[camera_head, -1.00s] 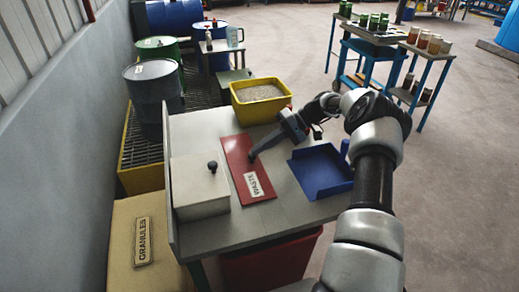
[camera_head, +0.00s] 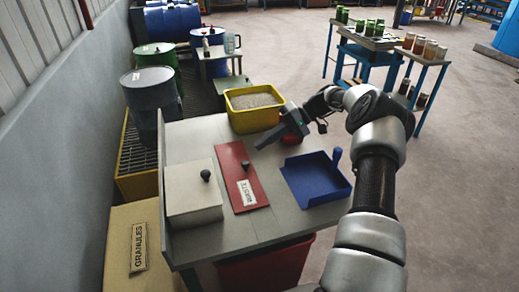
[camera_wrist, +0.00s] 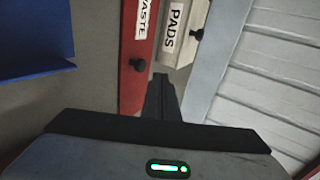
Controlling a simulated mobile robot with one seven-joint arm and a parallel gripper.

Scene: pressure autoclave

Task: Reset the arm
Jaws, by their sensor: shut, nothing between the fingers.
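My arm reaches from the lower right over the grey bench (camera_head: 245,232). My gripper (camera_head: 260,145) is above the far end of the red WASTE lid (camera_head: 240,180), its fingers together and empty. In the wrist view the closed fingers (camera_wrist: 161,95) point toward the lid (camera_wrist: 138,75), close to its black knob (camera_wrist: 137,65) in the picture. Whether they touch anything is hard to tell, but the knob shows clear of them in the head view.
A blue dustpan (camera_head: 315,180) lies right of the lid, and a pale box (camera_head: 190,195) with a knob stands left. A yellow tub of granules (camera_head: 253,107) sits behind my gripper. A red bin (camera_head: 265,265) is under the bench. Drums (camera_head: 152,100) stand along the left wall.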

